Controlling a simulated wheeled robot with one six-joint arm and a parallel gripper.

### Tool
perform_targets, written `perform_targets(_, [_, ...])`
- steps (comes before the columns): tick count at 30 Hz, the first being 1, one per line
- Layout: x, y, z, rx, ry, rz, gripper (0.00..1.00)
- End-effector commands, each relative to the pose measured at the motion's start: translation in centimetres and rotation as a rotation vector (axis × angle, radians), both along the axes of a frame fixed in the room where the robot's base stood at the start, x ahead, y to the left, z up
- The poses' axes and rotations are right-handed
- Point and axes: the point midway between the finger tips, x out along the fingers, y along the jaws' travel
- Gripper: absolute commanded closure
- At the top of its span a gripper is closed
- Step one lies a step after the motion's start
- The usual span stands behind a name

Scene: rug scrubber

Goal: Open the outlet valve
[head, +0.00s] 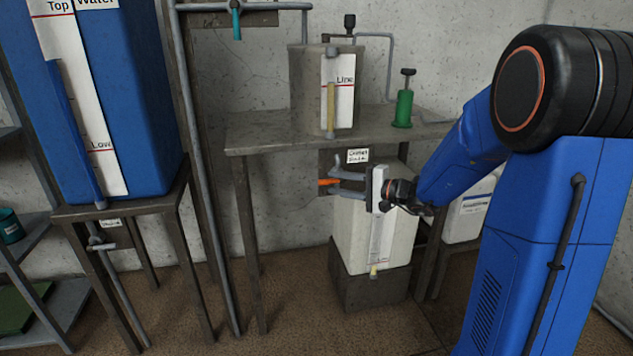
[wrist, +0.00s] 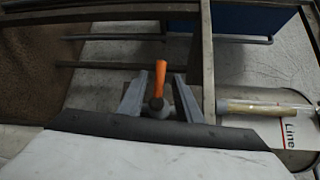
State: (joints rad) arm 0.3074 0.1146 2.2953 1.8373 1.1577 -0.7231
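The outlet valve shows as an orange handle (head: 328,182) under the metal table, just left of the small label that seems to read "Outlet Valve" (head: 357,155). In the wrist view the orange handle (wrist: 160,78) points up the picture from a dark round base. My gripper (head: 336,182) reaches in from the right with its grey fingers spread. In the wrist view my gripper (wrist: 160,90) is open, with one finger on each side of the handle's base and a visible gap on both sides. Whether the fingers reach far enough around the handle is hard to tell.
A grey tank (head: 306,90) with a "Line" gauge and a green pump bottle (head: 403,107) stand on the table (head: 275,138). A white container (head: 350,235) stands below my gripper. The blue water tank (head: 150,100) is left. The table legs (head: 250,250) stand near the valve.

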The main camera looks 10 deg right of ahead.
Motion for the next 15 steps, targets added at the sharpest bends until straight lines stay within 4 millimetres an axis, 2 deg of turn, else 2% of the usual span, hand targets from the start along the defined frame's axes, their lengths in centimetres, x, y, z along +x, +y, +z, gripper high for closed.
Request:
perform_targets(9, [3.5,3.8,-0.8,0.0,0.002,0.004,0.69])
perform_targets(15, [5.0,5.2,-1.0,0.0,0.001,0.003,0.69])
